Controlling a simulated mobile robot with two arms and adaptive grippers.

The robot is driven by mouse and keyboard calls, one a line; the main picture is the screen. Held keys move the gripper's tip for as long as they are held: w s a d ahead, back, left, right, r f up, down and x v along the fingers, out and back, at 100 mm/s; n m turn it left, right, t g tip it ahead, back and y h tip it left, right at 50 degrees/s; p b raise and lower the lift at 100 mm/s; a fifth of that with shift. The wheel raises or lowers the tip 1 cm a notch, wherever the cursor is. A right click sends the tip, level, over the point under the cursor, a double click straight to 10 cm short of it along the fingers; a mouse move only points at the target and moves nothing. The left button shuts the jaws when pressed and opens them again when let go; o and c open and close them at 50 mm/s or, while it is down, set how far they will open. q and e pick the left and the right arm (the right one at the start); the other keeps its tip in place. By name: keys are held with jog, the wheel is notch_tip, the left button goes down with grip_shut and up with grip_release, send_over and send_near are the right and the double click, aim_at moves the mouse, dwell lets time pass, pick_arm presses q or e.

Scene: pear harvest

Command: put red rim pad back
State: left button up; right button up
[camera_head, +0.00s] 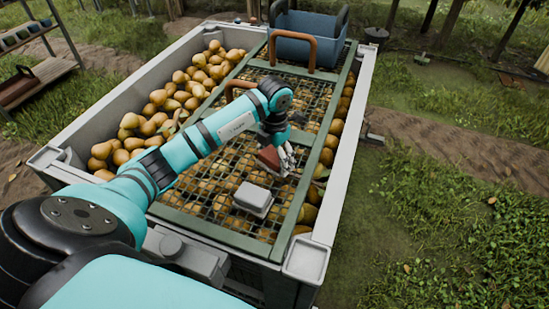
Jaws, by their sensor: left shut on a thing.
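My left arm reaches in from the left over the pear bin, and my left gripper (287,163) is low over the green-framed mesh grid. It is shut on a small red-brown block (268,157), which looks like the red rim pad. The block is tilted, just above or touching the mesh; I cannot tell which. The fingers hide part of it. The bin's pale grey rim (338,150) runs along the right, with a light grey corner cap (306,262) at the near right. My right gripper is not in view.
A grey block (253,198) lies on the mesh nearer to me. A brown arched handle (313,53) stands before a blue crate (325,26) at the far end. Pears (160,97) fill the open left strip. A shelf (35,82) stands at far left; grass lies right.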

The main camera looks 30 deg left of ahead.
aim_at(275, 154)
pick_arm(q)
jog(key=shift+f, duration=0.1)
jog(key=o, duration=1)
jog(key=shift+o, duration=0.2)
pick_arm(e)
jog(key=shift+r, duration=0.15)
pick_arm(q)
notch_tip(275, 154, up, 12)
jog(key=p, duration=0.1)
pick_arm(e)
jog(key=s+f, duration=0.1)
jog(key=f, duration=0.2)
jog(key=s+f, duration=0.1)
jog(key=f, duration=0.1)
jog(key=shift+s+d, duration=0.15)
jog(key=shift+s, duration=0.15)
